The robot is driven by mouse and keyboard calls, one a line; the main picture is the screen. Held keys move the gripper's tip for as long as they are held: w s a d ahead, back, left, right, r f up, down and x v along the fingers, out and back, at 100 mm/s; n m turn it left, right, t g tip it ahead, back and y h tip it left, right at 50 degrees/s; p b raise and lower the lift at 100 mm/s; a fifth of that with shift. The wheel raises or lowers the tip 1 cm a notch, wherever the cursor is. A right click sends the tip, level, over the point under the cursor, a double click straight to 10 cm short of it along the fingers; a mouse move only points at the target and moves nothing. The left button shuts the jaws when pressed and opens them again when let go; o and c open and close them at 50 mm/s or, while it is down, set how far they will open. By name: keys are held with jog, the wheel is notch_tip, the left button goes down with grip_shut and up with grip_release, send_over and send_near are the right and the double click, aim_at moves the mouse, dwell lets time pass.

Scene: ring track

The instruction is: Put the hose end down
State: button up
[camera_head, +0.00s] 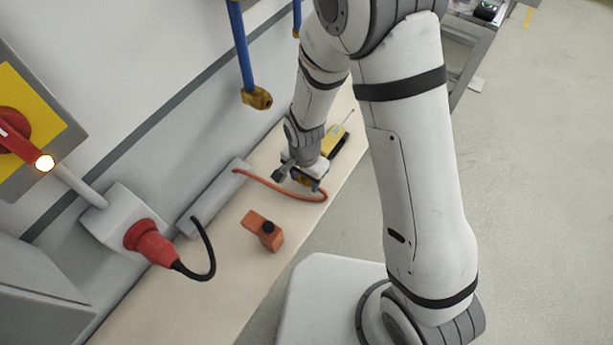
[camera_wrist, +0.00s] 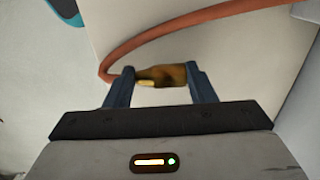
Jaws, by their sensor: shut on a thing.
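My gripper (camera_wrist: 160,82) is shut on the brass hose end (camera_wrist: 170,74) in the wrist view, with one dark blue finger at each side of it. The orange hose (camera_wrist: 195,20) curves away from it to the upper right. In the head view my gripper (camera_head: 304,177) is low over the beige bench top, partly hidden by my wrist. The orange hose (camera_head: 270,186) runs there from the grey box to the gripper in a loop. I cannot tell whether the hose end touches the bench.
An orange block with a black knob (camera_head: 263,230) stands on the bench (camera_head: 205,300). A yellow and black device (camera_head: 338,142) lies behind my gripper. A grey box (camera_head: 215,200), a red plug (camera_head: 150,243) and a blue pipe (camera_head: 241,50) are along the wall. Bench top near the orange block is clear.

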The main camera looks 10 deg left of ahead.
aim_at(305, 181)
jog(key=shift+f+b, duration=0.65)
jog(key=shift+b, duration=0.05)
jog(key=o, duration=1.1)
jog(key=shift+r, duration=0.1)
jog(key=shift+c, duration=0.2)
jog(key=shift+r+p, duration=0.7)
jog(key=shift+p, duration=0.1)
notch_tip(305, 181, up, 12)
jog(key=b, duration=0.2)
jog(key=d+r+n+t, duration=0.1)
jog(key=d+r+n, duration=0.1)
jog(key=d+r, duration=0.85)
jog(key=s+d+r+n+t, duration=0.1)
jog(key=s+d+r, duration=0.1)
jog(key=d, duration=0.4)
jog(key=s+d+r+n+t, duration=0.1)
jog(key=s+d+r, duration=0.2)
jog(key=s+d, duration=0.2)
jog(key=d, duration=0.2)
jog(key=shift+s+d+n, duration=0.15)
jog(key=shift+d+n, duration=0.15)
jog(key=shift+n, duration=0.1)
